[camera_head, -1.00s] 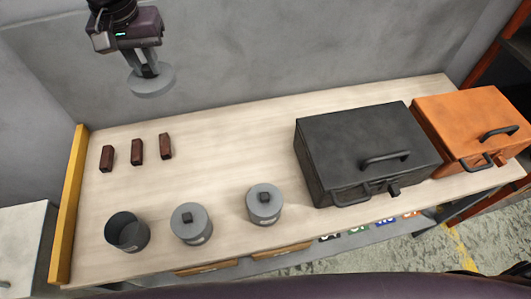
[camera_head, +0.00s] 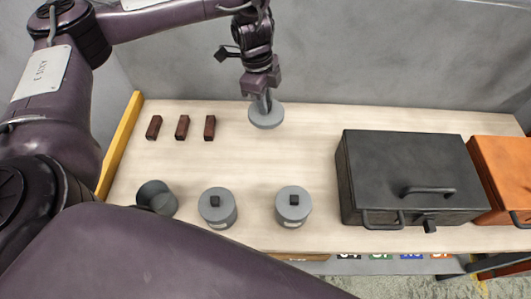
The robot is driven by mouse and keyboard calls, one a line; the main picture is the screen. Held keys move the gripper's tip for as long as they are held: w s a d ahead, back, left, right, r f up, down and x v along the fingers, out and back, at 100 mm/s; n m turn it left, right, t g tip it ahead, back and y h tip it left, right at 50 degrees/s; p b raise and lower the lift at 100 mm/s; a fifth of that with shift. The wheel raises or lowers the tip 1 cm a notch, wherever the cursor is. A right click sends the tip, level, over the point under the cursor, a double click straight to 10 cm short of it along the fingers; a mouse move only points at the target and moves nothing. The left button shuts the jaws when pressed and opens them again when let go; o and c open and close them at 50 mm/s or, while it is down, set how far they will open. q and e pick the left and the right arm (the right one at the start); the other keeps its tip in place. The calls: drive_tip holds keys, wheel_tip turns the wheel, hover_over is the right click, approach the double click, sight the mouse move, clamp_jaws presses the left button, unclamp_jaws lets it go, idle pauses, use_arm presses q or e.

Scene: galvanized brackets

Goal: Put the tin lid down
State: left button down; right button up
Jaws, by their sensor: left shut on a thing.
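My left gripper (camera_head: 263,98) is shut on the grey round tin lid (camera_head: 267,117), holding it from above at the back middle of the workbench, right of the brown blocks. I cannot tell whether the lid touches the bench top. An open grey tin (camera_head: 157,197) without a lid stands at the front left, partly hidden by my left arm. Two more grey tins, one in the middle (camera_head: 217,207) and one to its right (camera_head: 293,205), have lids on with dark knobs. My right gripper is not in view.
Three brown blocks (camera_head: 182,127) stand in a row at the back left of the wooden workbench (camera_head: 290,160). A black case (camera_head: 410,175) and an orange case (camera_head: 505,170) stand at the right. A yellow edge board (camera_head: 121,143) bounds the left side. The bench middle is clear.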

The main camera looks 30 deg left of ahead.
use_arm(q)
drive_tip(key=b, duration=0.5)
hover_over(266, 155)
drive_tip(key=f, duration=1.5)
drive_tip(key=shift+a+f, duration=0.15)
drive_tip(key=shift+a, duration=0.1)
drive_tip(key=shift+w+f+b, duration=0.15)
drive_tip(key=shift+f+b, duration=0.75)
drive_tip(key=shift+f, duration=1.5)
drive_tip(key=shift+f, duration=0.1)
drive_tip(key=c, duration=1.3)
unclamp_jaws()
